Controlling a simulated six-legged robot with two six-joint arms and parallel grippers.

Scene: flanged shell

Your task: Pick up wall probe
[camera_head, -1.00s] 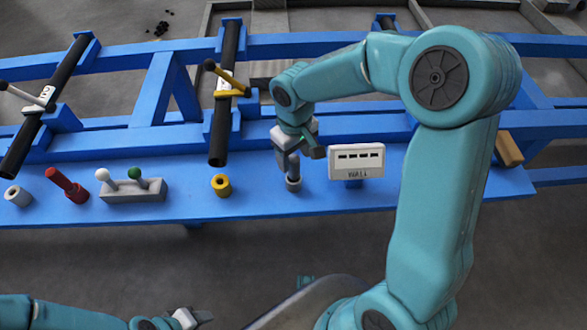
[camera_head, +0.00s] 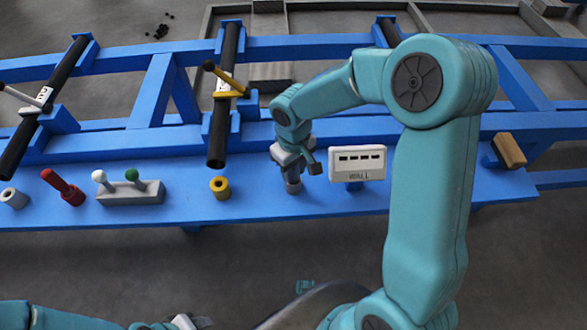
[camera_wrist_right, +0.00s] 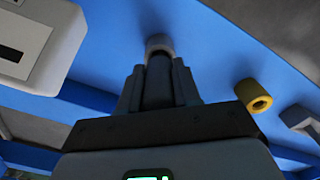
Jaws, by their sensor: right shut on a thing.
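My right gripper (camera_head: 292,178) points down at the front of the blue bench, just left of the white WALL display (camera_head: 357,163). In the right wrist view, its fingers (camera_wrist_right: 158,88) are shut on a dark grey upright cylinder (camera_wrist_right: 158,80), which I take to be the wall probe. The cylinder's far end meets a light grey ring (camera_wrist_right: 159,44) on the bench. I cannot tell whether it sits in the ring or is clear of it. My left gripper (camera_head: 185,322) shows only partly at the bottom edge, and its jaws are unclear.
A yellow ring (camera_head: 220,187) stands left of my right gripper. Farther left are a grey box (camera_head: 130,193) with white and green knobs, a red-handled piece (camera_head: 62,187) and a grey ring (camera_head: 14,198). A black tube (camera_head: 220,130) with a yellow handle rises behind.

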